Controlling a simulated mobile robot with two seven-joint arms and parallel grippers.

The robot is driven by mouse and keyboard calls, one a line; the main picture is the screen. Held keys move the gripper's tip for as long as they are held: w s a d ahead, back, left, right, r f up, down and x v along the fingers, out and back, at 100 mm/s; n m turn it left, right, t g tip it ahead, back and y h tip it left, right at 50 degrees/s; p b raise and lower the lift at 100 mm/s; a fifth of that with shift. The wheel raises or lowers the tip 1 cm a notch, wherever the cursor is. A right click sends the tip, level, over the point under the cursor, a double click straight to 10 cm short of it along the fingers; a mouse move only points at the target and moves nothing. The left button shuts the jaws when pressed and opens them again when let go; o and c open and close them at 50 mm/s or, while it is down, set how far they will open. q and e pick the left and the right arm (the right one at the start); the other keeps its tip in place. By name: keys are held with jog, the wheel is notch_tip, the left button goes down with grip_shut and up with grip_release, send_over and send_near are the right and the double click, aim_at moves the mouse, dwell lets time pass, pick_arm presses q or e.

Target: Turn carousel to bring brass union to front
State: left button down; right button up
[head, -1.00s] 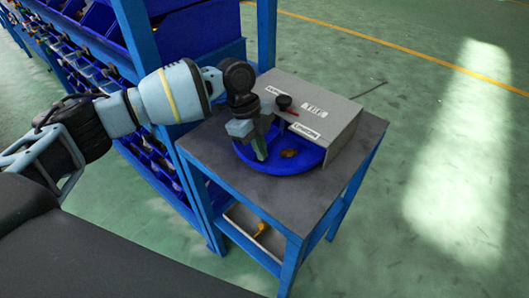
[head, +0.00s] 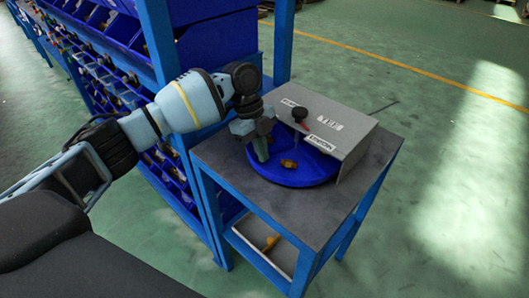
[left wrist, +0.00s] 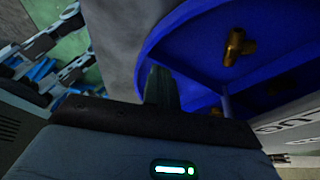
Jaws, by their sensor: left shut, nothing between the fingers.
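The round blue carousel (head: 300,178) sits on a grey-topped stand, its back part under a grey cover (head: 345,135). A brass fitting (head: 289,163) lies on its open front part. In the left wrist view the fitting (left wrist: 235,47) looks tee-shaped; I cannot make out a brass union. My left gripper (head: 262,156) is shut and empty, fingers pointing down inside the carousel's left rim, left of the fitting and apart from it. In the left wrist view its fingers (left wrist: 160,88) are beside a blue divider; contact is unclear. The covered compartments are hidden. My right gripper is not in view.
A blue rack of bins (head: 215,45) rises close behind my left arm. A lower tray (head: 260,250) holds a brass-coloured piece. The tabletop's front is clear.

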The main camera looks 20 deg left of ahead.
pick_arm(q)
jog(key=shift+w+a, duration=0.1)
jog(key=shift+a, duration=0.1)
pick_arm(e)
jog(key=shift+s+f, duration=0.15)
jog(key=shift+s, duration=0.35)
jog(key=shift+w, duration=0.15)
